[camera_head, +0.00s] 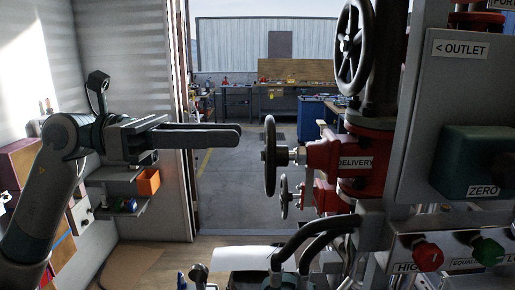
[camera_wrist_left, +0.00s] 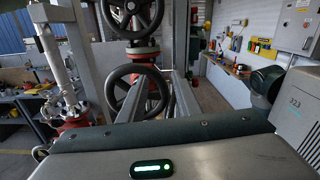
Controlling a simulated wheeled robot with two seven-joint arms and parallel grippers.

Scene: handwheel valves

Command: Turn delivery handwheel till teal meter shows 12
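The delivery handwheel (camera_head: 269,156) is black and seen nearly edge-on in the head view. Its stem joins a red valve body (camera_head: 325,155) labelled DELIVERY. My left gripper (camera_head: 238,134) is left of the wheel, its fingers pointing at it across a small gap. The fingers look parted in the left wrist view (camera_wrist_left: 172,88), with nothing between them. A black handwheel (camera_wrist_left: 138,92) shows beyond them there. A teal housing (camera_head: 474,162) above a ZERO label is at the right; no dial face or reading shows. My right gripper is not in view.
A larger black handwheel (camera_head: 354,45) stands above the delivery valve, and a smaller one (camera_head: 284,196) is lower. An OUTLET panel (camera_head: 462,90), red knob (camera_head: 428,256) and green knob (camera_head: 487,250) are at the right. Dark hoses (camera_head: 318,236) curve below. Open floor lies behind.

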